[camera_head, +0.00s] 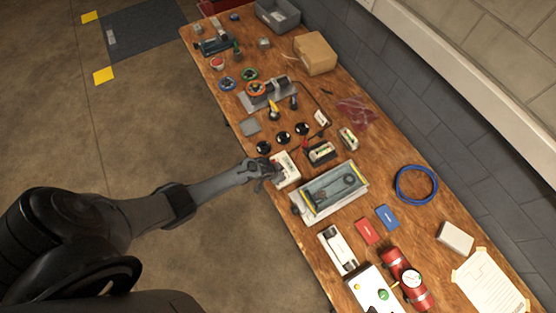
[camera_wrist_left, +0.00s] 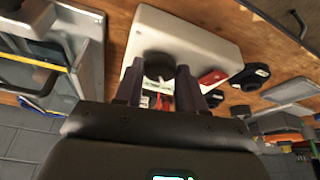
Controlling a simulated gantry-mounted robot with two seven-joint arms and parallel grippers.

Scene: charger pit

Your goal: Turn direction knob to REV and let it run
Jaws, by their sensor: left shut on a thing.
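The white control box (camera_head: 286,169) sits at the table's near edge, beside a grey belt unit (camera_head: 331,192). In the left wrist view the box (camera_wrist_left: 205,38) fills the upper middle. A round black knob (camera_wrist_left: 158,63) is on its face, with a red part (camera_wrist_left: 214,77) to the right. My left gripper (camera_head: 264,173) reaches in from the left to the box. In the wrist view its two fingers (camera_wrist_left: 160,76) are either side of the knob, shut on it. The knob's pointer and setting cannot be read; the label is partly hidden.
Black round parts (camera_head: 283,137) and small meters (camera_head: 321,152) lie just beyond the box. A blue cable coil (camera_head: 416,184), red block (camera_head: 367,231) and blue block (camera_head: 387,217) lie right of the belt unit. A cardboard box (camera_head: 315,52) stands farther back. Floor is open left of the table.

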